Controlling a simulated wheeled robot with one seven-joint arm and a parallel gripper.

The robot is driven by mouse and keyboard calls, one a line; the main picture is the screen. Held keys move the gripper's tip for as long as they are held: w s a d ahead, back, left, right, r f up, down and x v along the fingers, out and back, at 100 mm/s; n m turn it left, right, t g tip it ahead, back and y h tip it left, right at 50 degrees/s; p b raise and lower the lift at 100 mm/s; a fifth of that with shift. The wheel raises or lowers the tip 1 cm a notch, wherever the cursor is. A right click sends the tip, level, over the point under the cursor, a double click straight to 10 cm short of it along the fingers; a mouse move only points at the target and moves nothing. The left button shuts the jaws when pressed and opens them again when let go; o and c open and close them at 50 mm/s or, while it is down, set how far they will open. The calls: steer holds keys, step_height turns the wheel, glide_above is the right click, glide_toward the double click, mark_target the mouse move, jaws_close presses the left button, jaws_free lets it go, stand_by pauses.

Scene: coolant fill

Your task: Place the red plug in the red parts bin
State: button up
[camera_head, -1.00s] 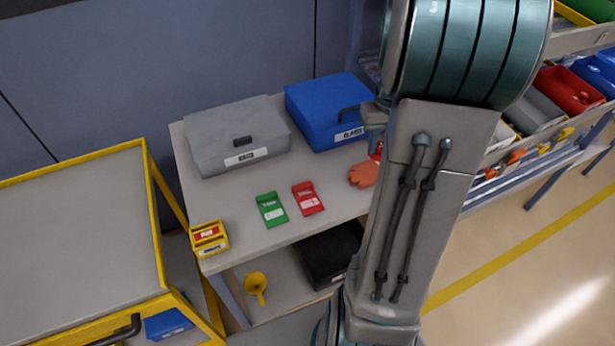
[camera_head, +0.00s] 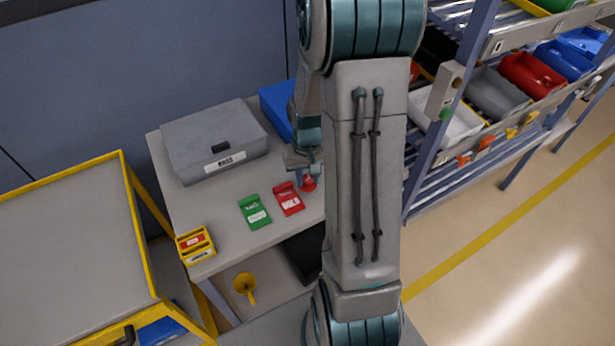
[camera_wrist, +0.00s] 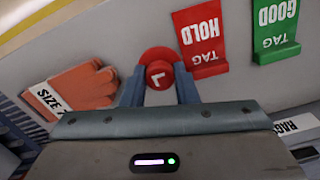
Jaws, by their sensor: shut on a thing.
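My gripper (camera_wrist: 158,88) is shut on the red plug (camera_wrist: 158,70), a round red piece with a white mark, in the wrist view. In the head view the red plug (camera_head: 308,183) shows below my gripper (camera_head: 307,174), over the grey workbench beside the red tag. How far it is above the bench I cannot tell. The red parts bin is probably the red bin (camera_head: 531,75) on the rack at the upper right of the head view, between a grey bin and a blue one. It looks apart from my gripper.
A red HOLD tag (camera_wrist: 202,40) and a green GOOD tag (camera_wrist: 275,30) lie beside the plug; an orange glove (camera_wrist: 75,92) is on its other side. My arm hides part of the bench.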

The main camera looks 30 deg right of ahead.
steer(key=shift+f, duration=0.8)
steer(key=shift+f, duration=0.1)
steer(key=o, duration=1)
steer(key=shift+o, duration=0.2)
